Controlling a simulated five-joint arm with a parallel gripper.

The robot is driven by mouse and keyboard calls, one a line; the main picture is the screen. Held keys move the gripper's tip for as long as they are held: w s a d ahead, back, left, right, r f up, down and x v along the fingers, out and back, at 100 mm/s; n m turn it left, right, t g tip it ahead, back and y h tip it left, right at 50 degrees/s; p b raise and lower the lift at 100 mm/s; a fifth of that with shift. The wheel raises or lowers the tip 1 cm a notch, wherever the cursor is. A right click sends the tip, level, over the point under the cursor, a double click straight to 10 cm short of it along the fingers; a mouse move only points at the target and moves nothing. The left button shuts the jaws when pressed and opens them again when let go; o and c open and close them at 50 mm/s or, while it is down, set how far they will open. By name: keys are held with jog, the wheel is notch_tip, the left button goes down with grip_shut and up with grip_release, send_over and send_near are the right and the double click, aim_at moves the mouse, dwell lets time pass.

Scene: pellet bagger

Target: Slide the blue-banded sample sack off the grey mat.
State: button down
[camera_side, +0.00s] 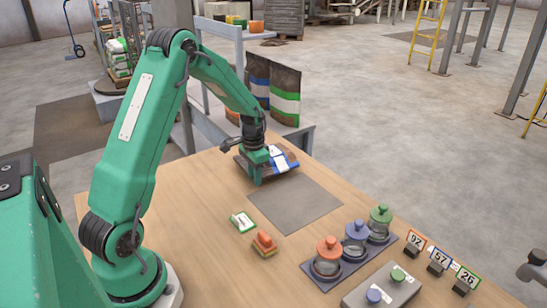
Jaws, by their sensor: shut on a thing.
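The blue-banded sample sack (283,160) is small and dark with a white and blue band, and lies at the back edge of the wooden table. My gripper (257,177) is shut on the sack and hides part of its left side. The grey mat (295,205) lies flat on the table, in front of the sack. Most or all of the sack is beyond the mat's back edge; I cannot tell whether its near edge still touches the mat.
Several lidded jars stand in a dark tray (318,280) at right, near a grey button box (385,293) and number cards (437,260). Larger sacks (284,95) stand behind the table.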

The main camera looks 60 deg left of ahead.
jog(key=shift+s+a, duration=0.1)
jog(key=shift+s, duration=0.1)
jog(key=shift+s+a, duration=0.1)
jog(key=shift+s, duration=0.75)
jog(key=c, duration=1.1)
grip_release()
jog(key=shift+r, duration=0.1)
jog(key=shift+r, duration=3.85)
